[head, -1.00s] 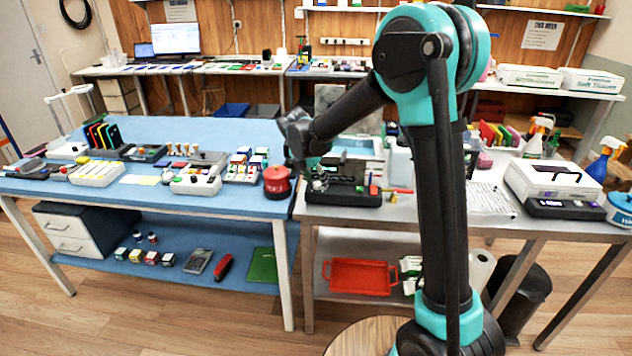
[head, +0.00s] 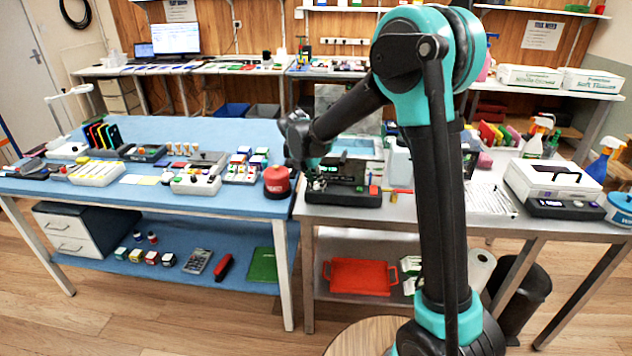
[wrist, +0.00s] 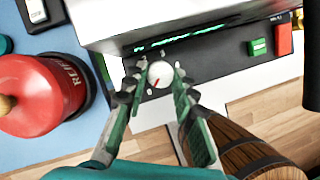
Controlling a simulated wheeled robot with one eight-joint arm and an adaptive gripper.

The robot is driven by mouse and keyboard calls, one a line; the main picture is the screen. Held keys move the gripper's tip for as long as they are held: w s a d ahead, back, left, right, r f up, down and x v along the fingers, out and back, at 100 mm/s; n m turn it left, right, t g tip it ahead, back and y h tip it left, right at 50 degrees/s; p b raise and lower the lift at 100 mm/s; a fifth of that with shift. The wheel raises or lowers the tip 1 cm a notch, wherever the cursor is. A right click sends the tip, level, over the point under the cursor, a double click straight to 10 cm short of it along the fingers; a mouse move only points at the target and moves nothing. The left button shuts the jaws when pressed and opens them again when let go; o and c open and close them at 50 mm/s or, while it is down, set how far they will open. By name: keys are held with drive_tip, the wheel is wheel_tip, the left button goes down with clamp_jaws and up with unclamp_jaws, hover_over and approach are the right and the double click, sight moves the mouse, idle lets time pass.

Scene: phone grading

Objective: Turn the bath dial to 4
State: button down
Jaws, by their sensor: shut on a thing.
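The bath dial (wrist: 160,76) is a round white knob with a red pointer mark, on the black front panel (wrist: 205,66) of the bath in the wrist view. The pointer slants toward the lower left; the number it points at is too small to read. My gripper (wrist: 160,80) has its two fingers on either side of the dial, shut on it. In the head view my gripper (head: 305,165) is at the bath (head: 345,192), at the left end of the metal bench, and the dial is hidden there.
A red round container (wrist: 42,95) stands close to the left of my gripper, also seen in the head view (head: 277,181). A green switch (wrist: 259,47) and a red switch (wrist: 284,39) sit right on the panel.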

drive_tip(key=shift+w+a+m+g+h, duration=0.1)
drive_tip(key=shift+m+g+h, duration=0.35)
drive_tip(key=shift+m, duration=1)
drive_tip(key=shift+w+a+m+g+h, duration=0.1)
drive_tip(key=shift+m+g+h, duration=0.3)
drive_tip(key=shift+m, duration=1.05)
drive_tip(key=c, duration=1.2)
unclamp_jaws()
drive_tip(key=shift+r, duration=0.1)
drive_tip(key=shift+v, duration=3.9)
